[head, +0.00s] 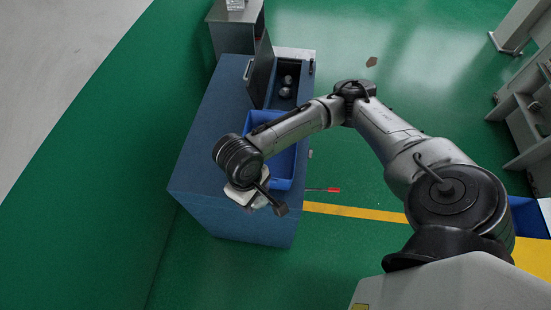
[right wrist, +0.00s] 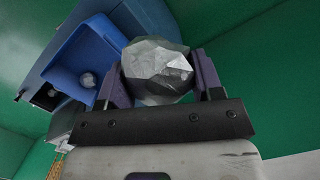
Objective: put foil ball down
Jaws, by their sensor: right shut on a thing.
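My right gripper (right wrist: 160,85) is shut on a faceted silver foil ball (right wrist: 157,70), which sits between its two dark fingers in the right wrist view. In the head view the right gripper (head: 264,198) is over the near end of the blue bench (head: 205,150), beside a blue tray (head: 282,184). My left gripper is not in view.
Foil balls (head: 287,80) lie in a dark compartment at the bench's far end, beside an upright grey panel (head: 262,68). A red-tipped rod (head: 332,189) sticks out at the bench's right edge. The bench's left side is clear.

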